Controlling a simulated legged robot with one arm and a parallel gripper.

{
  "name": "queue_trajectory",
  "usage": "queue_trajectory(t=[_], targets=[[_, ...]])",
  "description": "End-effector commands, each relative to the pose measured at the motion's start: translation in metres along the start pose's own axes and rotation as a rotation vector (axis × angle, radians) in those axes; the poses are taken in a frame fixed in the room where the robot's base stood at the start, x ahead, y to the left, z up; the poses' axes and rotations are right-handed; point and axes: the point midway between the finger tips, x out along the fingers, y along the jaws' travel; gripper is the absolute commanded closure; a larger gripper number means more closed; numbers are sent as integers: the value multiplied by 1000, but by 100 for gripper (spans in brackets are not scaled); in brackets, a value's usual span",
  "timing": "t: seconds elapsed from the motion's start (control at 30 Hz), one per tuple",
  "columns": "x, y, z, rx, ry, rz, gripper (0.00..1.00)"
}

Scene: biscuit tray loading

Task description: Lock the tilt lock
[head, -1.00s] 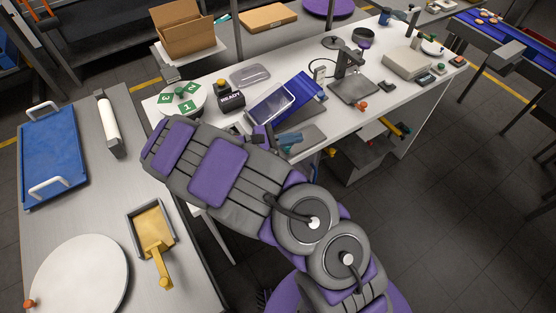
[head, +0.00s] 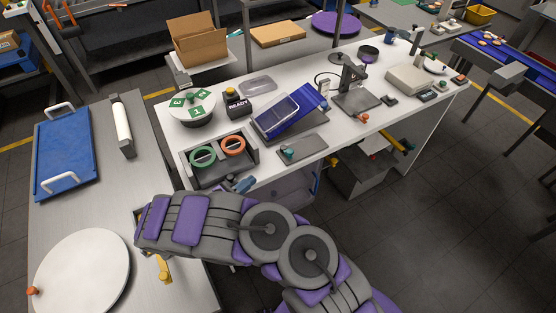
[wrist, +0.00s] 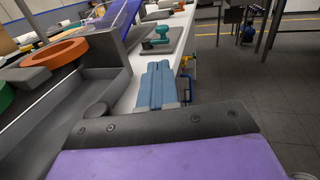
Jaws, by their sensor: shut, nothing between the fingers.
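A blue tilted stand (head: 306,104) with a clear-lidded tray (head: 276,117) on it sits mid-table. In front of it lies a grey plate (head: 312,147) with a small teal handle (head: 287,153); the handle and plate also show in the wrist view (wrist: 160,40). I cannot tell for sure which part is the tilt lock. My gripper (head: 245,184) is at the table's front edge, in front of the grey divided bin and apart from the handle. In the wrist view its blue fingers (wrist: 156,82) are together and empty, pointing toward the plate.
The grey bin (head: 187,177) holds a green ring (head: 203,157) and an orange ring (head: 233,146). A black READY box (head: 239,106) and a round turntable with green cards (head: 191,118) stand behind it. An orange knob (head: 363,118) is farther right. Open floor lies right of the table.

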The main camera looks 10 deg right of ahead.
Motion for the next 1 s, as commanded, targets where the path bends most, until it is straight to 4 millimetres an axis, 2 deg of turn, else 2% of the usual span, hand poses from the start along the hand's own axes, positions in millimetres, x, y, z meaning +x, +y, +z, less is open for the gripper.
queue_trajectory(t=[0.27,0.37,0.47,0.8,1.0], targets=[[6,-2,1,2,1,-3,100],[14,-1,0,1,0,-5,100],[30,-1,0,1,-2,-7,100],[97,-2,0,1,-1,-6,100],[126,-2,0,2,-1,-6,100]])
